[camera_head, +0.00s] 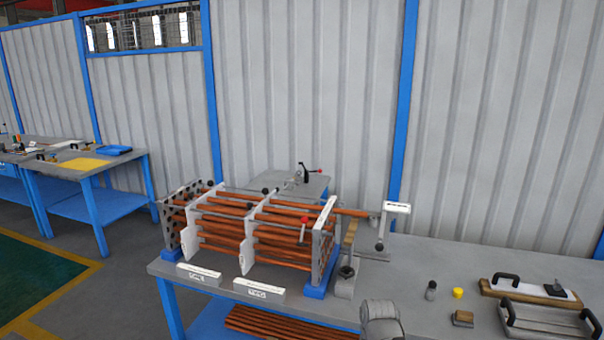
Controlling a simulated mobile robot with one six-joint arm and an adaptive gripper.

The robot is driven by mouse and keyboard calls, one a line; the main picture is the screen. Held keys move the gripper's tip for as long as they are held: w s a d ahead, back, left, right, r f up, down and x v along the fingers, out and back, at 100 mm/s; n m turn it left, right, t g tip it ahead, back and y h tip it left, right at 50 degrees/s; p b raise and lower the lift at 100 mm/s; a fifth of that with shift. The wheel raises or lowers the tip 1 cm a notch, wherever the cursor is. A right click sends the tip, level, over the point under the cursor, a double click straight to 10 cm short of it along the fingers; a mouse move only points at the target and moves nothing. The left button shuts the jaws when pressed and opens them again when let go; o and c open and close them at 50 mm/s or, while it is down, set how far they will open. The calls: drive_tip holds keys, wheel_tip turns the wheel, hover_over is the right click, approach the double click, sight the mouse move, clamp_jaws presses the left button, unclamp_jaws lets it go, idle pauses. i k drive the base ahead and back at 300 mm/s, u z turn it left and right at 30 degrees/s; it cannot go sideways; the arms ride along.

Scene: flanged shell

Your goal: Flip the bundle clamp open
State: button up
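A bundle of copper-coloured tubes (222,218) lies across the workbench, held in light plates. A small lever with a red knob (304,222) stands at the bundle's front side. It may be the bundle clamp, but whether it is open or shut is too small to tell. A grey post with a black knob (346,271) stands at the bundle's right end. I cannot make out any gripper fingers in the head camera view.
A grey rounded object (380,312) is at the bench's front edge; I cannot tell what it is. To the right are a dark small cylinder (431,290), a yellow cap (458,293) and a handled tray (545,322). Two labelled blocks (260,290) sit in front. The bench's back right is clear.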

sight(305, 220)
drive_tip(key=z, duration=0.8)
drive_tip(key=i, duration=0.85)
drive_tip(key=u, duration=0.85)
